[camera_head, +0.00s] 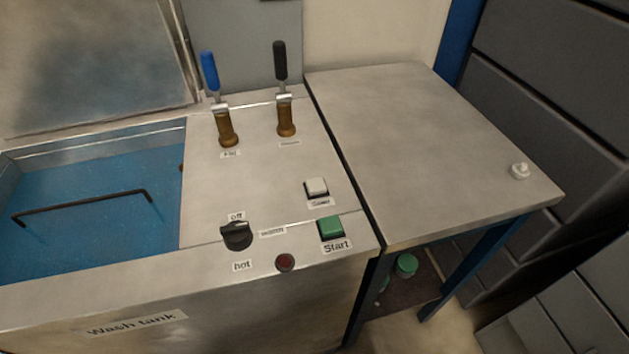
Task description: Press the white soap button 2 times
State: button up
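The white soap button (316,187) is a small square push button on the metal top of the wash tank panel. A small label (320,203) sits just in front of it; its print is blurred. The green Start button (331,227) is nearer the front edge, just below the white one in the picture. Nothing covers or touches the white button. My gripper does not show in this view.
Two levers, blue-handled (210,72) and black-handled (280,62), stand behind the buttons. A black knob (236,235) and a red round light (285,262) lie front left. The blue tank (80,200) is left.

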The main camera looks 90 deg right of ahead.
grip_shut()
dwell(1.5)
